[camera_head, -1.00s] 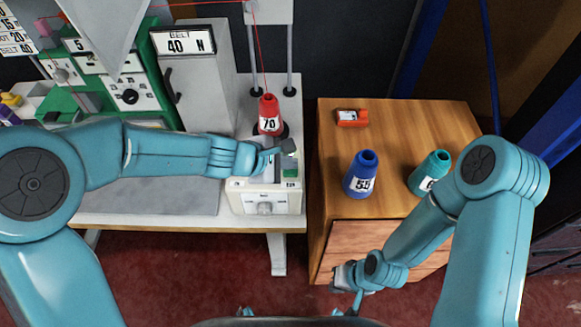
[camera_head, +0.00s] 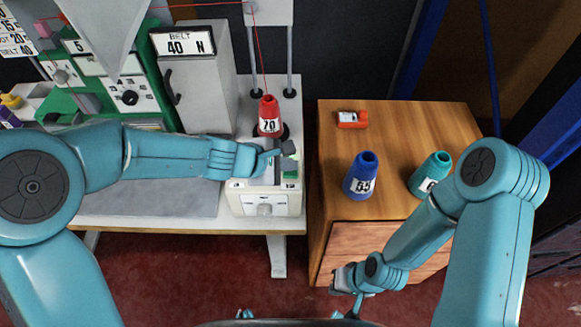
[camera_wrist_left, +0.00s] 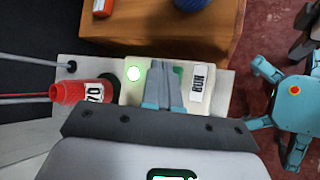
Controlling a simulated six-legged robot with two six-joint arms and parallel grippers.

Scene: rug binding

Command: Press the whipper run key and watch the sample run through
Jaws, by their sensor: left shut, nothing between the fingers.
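The whipper (camera_head: 265,203) is a white box on the front right of the bench. Its green run key (camera_head: 290,176) sits at its right side by a small label; in the left wrist view the RUN label (camera_wrist_left: 196,83) shows clearly and a green part (camera_wrist_left: 178,70) is mostly hidden by my fingers. A round green lamp (camera_wrist_left: 134,73) glows on the box. My left gripper (camera_head: 286,152) is shut and empty, its tips over the whipper beside the key; contact cannot be told. My right gripper (camera_head: 346,283) hangs before the wooden cabinet, its jaws unclear.
A red cone (camera_head: 269,118) labelled 70 stands behind the whipper, with red thread rising from it. A wooden cabinet (camera_head: 400,125) on the right carries a blue cone (camera_head: 361,177), a teal cone (camera_head: 431,176) and an orange item (camera_head: 351,119). A grey cabinet (camera_head: 199,85) stands behind my left arm.

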